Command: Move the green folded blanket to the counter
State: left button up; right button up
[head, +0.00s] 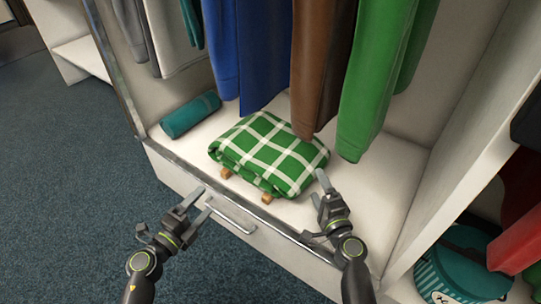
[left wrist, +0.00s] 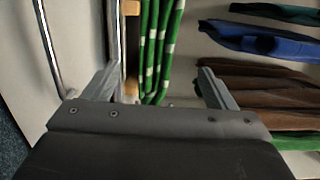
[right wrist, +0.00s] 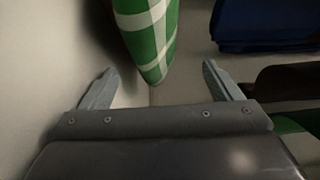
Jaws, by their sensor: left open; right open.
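The green folded blanket (head: 270,152), with white checks, lies on the closet floor, raised on small wooden blocks (head: 266,198). My left gripper (head: 194,202) is open and empty in front of the closet's front edge, left of the blanket's near side. In the left wrist view the blanket's layered green edge (left wrist: 158,50) shows beyond and between the open fingers. My right gripper (head: 322,188) is open at the blanket's right near corner. In the right wrist view the blanket's corner (right wrist: 150,40) is just ahead of the open fingers, apart from them. The counter is not recognisable in these views.
Blue, brown and green clothes (head: 365,80) hang low over the blanket. A teal roll (head: 190,115) lies to its left. A drawer handle (head: 230,216) sticks out below the closet floor. A teal round box (head: 462,262) stands at the right behind a white partition.

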aim_at(234, 169)
dwell(0.3)
pick_arm(q)
jog(key=x, duration=1.7)
jog(key=shift+w+d, duration=0.15)
jog(key=shift+w, duration=0.05)
pick_arm(e)
jog(key=x, duration=0.7)
jog(key=shift+w+a, duration=0.1)
jog(key=shift+w, duration=0.15)
jog(key=shift+c, duration=0.3)
pick_arm(q)
jog(key=c, duration=1)
pick_arm(e)
jog(key=c, duration=1)
pick_arm(q)
jog(key=shift+r, duration=0.1)
jog(key=shift+c, duration=0.2)
pick_arm(e)
jog(key=shift+c, duration=0.6)
